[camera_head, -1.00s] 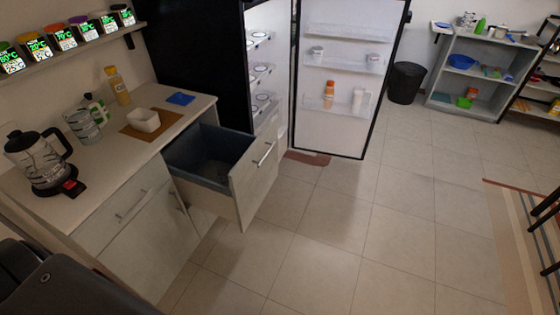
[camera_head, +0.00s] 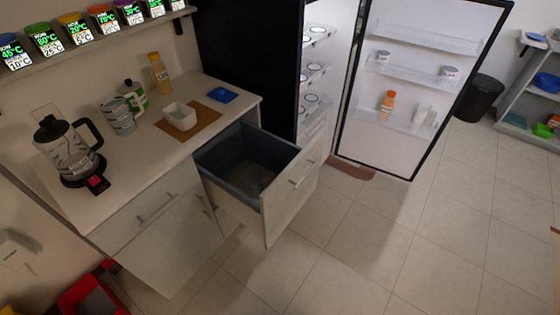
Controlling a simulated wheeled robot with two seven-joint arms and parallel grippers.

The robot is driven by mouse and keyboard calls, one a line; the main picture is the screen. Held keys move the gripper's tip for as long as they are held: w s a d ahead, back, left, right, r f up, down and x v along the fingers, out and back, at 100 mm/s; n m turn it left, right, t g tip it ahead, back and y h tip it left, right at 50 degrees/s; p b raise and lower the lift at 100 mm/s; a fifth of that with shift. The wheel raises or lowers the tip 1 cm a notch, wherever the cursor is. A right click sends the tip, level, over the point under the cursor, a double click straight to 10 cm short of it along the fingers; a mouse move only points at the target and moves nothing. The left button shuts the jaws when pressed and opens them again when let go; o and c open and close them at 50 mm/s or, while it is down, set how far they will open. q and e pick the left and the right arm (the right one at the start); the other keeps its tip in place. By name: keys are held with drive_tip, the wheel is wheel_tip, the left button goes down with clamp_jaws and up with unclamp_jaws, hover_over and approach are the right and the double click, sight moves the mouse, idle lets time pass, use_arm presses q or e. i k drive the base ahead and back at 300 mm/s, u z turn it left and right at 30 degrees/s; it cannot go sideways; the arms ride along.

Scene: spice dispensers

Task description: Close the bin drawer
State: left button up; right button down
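The bin drawer (camera_head: 293,196) is pulled out from the right end of the counter cabinet. Its pale front carries a metal bar handle (camera_head: 302,176). A dark grey bin (camera_head: 222,184) sits inside it, and something small and dark lies at its bottom, too dim to name. Neither of my grippers shows in the head view.
The counter (camera_head: 85,205) above holds a kettle, a mug, bottles and a white bowl (camera_head: 180,115). The fridge door (camera_head: 405,90) stands open right of the drawer. Tiled floor (camera_head: 400,230) before the drawer is clear. A red bin (camera_head: 85,297) stands lower left.

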sight(225, 163)
drive_tip(key=u, duration=0.2)
drive_tip(key=i, duration=1)
drive_tip(key=z, duration=0.25)
